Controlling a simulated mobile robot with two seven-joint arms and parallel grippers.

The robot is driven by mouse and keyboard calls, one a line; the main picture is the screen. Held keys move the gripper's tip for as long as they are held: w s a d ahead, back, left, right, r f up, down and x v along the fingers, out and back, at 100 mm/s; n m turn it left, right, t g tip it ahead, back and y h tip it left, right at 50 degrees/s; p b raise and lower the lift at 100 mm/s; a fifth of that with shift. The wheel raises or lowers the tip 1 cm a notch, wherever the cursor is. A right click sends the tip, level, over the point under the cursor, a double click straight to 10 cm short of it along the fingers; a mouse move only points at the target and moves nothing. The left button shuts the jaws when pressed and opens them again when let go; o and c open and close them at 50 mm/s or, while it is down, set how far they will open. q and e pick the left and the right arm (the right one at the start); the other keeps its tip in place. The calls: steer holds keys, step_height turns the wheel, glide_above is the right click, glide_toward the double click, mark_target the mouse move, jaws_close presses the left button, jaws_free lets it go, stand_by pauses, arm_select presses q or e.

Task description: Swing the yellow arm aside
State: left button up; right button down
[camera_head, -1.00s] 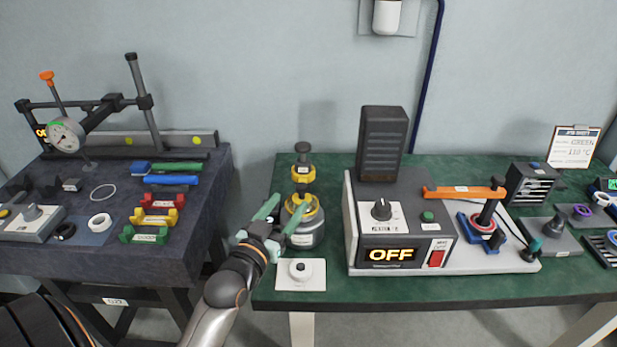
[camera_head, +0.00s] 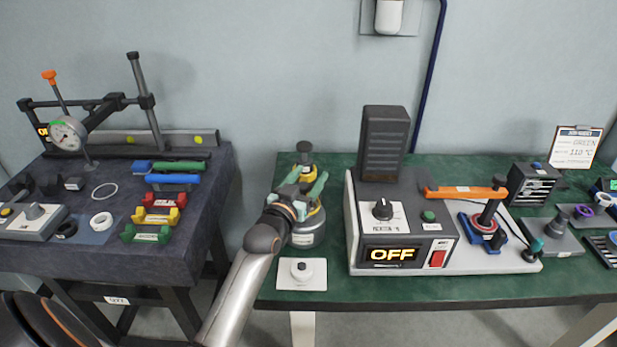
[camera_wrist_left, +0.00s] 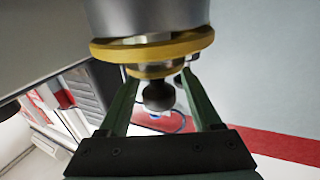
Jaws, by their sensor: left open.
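A grey canister (camera_head: 309,231) with yellow parts and a black knob (camera_head: 304,148) at its top stands at the left end of the green table. The yellow part (camera_head: 307,171) shows behind my gripper; a swinging arm cannot be made out clearly. My left gripper (camera_head: 306,182) is open, its green fingers in front of the canister's upper part and hiding much of it. In the left wrist view, a yellow ring (camera_wrist_left: 152,49) on a grey cylinder lies beyond the open fingers (camera_wrist_left: 158,80), and a dark round knob (camera_wrist_left: 158,96) shows between them. My right gripper is out of view.
A white plate (camera_head: 302,274) with a knob lies in front of the canister. A grey control box (camera_head: 403,225) reading OFF stands to its right, with an orange bar (camera_head: 463,192) beside it. A dark table (camera_head: 105,255) stands left across a gap.

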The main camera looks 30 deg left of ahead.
arm_select(q)
steer(key=shift+c, duration=0.2)
jaws_close()
stand_by(1.1)
